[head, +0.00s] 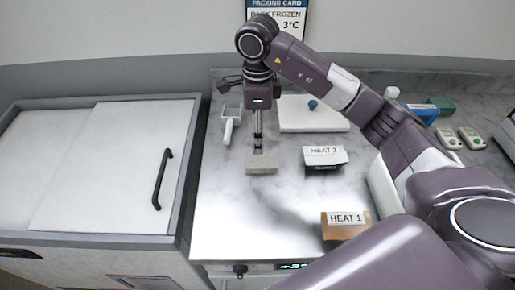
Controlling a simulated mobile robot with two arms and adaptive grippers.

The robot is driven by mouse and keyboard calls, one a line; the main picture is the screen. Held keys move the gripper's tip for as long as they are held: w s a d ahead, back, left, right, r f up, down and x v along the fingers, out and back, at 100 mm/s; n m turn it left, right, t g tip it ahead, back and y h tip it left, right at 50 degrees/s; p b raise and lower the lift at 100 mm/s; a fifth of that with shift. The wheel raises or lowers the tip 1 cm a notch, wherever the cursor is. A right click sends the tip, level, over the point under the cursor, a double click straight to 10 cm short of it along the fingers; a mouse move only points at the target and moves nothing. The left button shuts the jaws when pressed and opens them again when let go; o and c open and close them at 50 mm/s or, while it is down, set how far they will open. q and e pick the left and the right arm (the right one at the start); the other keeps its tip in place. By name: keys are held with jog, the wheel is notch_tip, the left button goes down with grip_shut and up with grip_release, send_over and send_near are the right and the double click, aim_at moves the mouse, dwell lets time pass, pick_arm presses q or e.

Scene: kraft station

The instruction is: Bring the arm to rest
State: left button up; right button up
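My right arm, purple and white, comes in from the right, arches over the counter and points its wrist straight down. My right gripper (258,148) hangs over a small light-grey block (262,165) on the counter. The fingertips overlap the block's back edge in the picture; I cannot tell whether they touch it or are apart, open or shut. My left gripper is not in the head view.
The steel counter (225,222) bears tented cards reading HEAT 2 (324,153) and HEAT 1 (346,219). Behind are a white scoop (228,130), a white board (300,122) with a blue knob, and handheld devices (448,139). A lidded chest (120,165) stands left.

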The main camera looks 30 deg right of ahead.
jog(key=shift+r, duration=0.8)
